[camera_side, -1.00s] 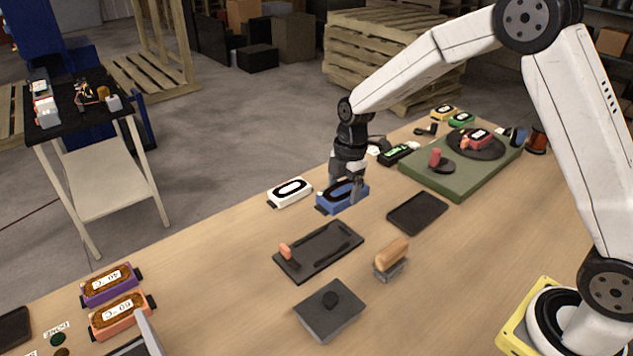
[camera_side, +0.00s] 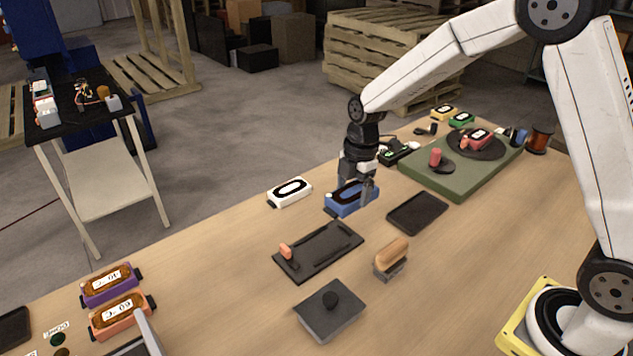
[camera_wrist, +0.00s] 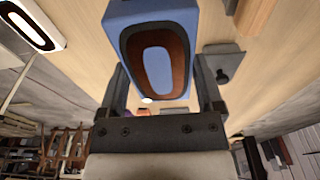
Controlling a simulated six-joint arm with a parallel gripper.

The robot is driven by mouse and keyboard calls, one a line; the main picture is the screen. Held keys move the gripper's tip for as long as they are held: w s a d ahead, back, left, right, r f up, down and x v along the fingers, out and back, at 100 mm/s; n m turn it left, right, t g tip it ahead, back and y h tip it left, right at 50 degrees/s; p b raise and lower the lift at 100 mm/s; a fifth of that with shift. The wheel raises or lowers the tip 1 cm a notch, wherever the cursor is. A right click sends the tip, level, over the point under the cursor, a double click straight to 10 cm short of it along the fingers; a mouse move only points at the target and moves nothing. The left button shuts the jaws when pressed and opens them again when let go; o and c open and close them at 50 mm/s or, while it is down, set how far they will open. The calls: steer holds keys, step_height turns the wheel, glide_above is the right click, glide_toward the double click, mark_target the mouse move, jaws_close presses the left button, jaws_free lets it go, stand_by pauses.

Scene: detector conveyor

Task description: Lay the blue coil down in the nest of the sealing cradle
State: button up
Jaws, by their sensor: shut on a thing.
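The blue coil (camera_side: 348,203), a blue block with a dark oval winding on top, is between the fingers of my gripper (camera_side: 357,190). My gripper is shut on it, pointing down. In the wrist view the blue coil (camera_wrist: 186,14) fills the top middle, with a finger on each side and its brown oval winding facing the camera. I cannot tell whether it touches the table or hangs just above. I cannot tell for sure which fixture is the sealing cradle. A green platform (camera_side: 470,181) with a dark disc stands to the right of the coil.
A white coil (camera_side: 290,192) lies close to the left of the blue one. A black tray (camera_side: 417,213) is at its right, and a dark tray (camera_side: 318,255) with a small orange piece is in front. A wooden-handled block (camera_side: 391,252) and a grey knobbed block (camera_side: 330,322) stand nearer.

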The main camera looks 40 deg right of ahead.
mark_target(340, 207)
steer(key=s+a, duration=0.2)
steer(key=s, duration=0.3)
steer(key=s+a+r, duration=0.1)
steer(key=s+a, duration=0.1)
steer(key=s, duration=0.4)
steer(key=shift+s+a+r, duration=0.15)
steer(key=shift+a+r, duration=0.1)
steer(key=w+f, duration=0.1)
steer(key=w, duration=0.2)
steer(key=w+a+f, duration=0.1)
steer(key=w+f, duration=0.1)
steer(key=w, duration=0.1)
steer(key=w+f, duration=0.1)
steer(key=w, duration=0.2)
steer(key=shift+w+a+f, duration=0.1)
steer(key=shift+a+f, duration=0.05)
steer(key=w+f, duration=0.1)
steer(key=f, duration=0.1)
steer(key=w+f, duration=0.2)
steer(key=shift+w+a, duration=0.15)
steer(key=shift+a, duration=0.05)
steer(key=shift+w+f, duration=0.45)
steer(key=shift+f, duration=0.05)
